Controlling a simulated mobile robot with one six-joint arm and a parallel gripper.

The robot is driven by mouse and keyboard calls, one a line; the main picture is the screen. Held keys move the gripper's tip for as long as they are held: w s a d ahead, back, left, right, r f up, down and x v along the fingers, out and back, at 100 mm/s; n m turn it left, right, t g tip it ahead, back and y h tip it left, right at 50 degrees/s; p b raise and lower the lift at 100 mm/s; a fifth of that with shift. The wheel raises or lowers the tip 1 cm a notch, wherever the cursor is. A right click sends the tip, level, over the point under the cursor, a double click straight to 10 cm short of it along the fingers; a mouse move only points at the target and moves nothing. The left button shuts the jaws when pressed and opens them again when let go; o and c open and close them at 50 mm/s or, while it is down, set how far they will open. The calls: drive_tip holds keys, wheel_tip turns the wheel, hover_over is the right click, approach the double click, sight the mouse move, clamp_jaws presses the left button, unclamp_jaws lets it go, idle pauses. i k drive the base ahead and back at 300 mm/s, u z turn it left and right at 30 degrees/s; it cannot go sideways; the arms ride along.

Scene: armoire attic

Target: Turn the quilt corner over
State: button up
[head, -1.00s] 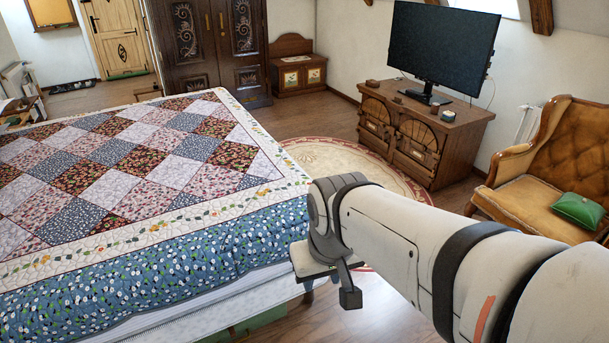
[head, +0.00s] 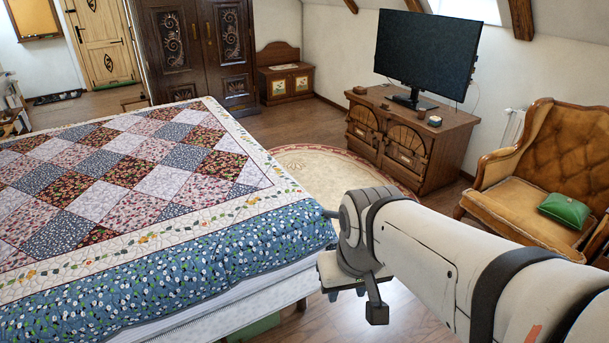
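The patchwork quilt (head: 170,183) covers the bed on the left. It has a cream border and a blue floral edge band (head: 230,262) that hangs over the near side. Its near right corner reaches to the end of my arm. My gripper (head: 330,214) is mostly hidden behind my own wrist; only a small dark part shows at the quilt's corner. I cannot tell whether it touches or holds the cloth. The quilt looks flat, with no fold visible.
A round rug (head: 313,167) lies beyond the bed. A wooden cabinet (head: 440,150) with a television (head: 421,55) stands at the back right. An armchair (head: 540,165) with a green cushion (head: 564,212) is at the right.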

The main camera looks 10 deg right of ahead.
sight(279, 204)
drive_tip(key=u, duration=0.05)
drive_tip(key=i, duration=1)
drive_tip(key=z, duration=0.05)
